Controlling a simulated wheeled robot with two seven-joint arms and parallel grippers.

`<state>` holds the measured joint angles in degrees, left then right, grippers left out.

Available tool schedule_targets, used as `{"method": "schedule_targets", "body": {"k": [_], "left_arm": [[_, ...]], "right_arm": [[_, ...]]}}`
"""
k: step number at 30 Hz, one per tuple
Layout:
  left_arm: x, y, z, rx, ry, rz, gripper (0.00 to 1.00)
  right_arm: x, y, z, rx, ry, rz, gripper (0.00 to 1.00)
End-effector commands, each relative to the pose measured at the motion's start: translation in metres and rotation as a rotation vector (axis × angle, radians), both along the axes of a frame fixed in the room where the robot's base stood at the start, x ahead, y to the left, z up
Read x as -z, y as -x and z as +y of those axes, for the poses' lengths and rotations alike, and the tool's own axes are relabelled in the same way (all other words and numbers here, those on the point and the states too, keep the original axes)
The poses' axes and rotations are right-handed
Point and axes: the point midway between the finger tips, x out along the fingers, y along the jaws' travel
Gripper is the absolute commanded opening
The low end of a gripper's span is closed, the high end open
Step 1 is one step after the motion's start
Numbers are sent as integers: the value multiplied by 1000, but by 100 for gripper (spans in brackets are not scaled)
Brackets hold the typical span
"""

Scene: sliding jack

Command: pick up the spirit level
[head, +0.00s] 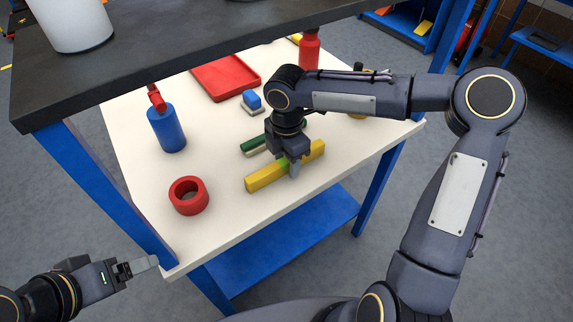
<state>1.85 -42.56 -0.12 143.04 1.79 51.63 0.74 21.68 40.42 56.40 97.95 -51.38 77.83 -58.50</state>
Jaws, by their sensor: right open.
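The spirit level (262,178) is a long yellow bar with a green patch near its middle, lying on the white tabletop (232,225) near the front edge. My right gripper (290,165) points down right over the middle of the level. It is open, with a grey finger showing on the near side of the bar; the far finger is mostly hidden, and I cannot tell whether they touch it. My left gripper (148,264) is low at the left, off the table's front corner and away from the level; its opening is not clear.
Close behind the level lies a green and pale block (255,145). A red ring (188,196), a blue cylinder (167,130), a red tray (225,78), a small blue-topped block (252,101) and a red bottle (309,50) stand around. A dark shelf (150,55) overhangs the back left.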

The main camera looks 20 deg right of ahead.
Motion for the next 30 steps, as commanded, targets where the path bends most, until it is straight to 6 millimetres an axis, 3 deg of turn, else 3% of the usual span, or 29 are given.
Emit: {"method": "schedule_targets", "body": {"k": [6,17,30], "left_arm": [[0,0,0,0,0,0,82],[0,0,0,0,0,0,82],[-2,0,0,0,0,0,82]], "right_arm": [[0,0,0,0,0,-1,46],[0,0,0,0,0,-1,0],[-9,-1,0,1,1,-4,0]]}}
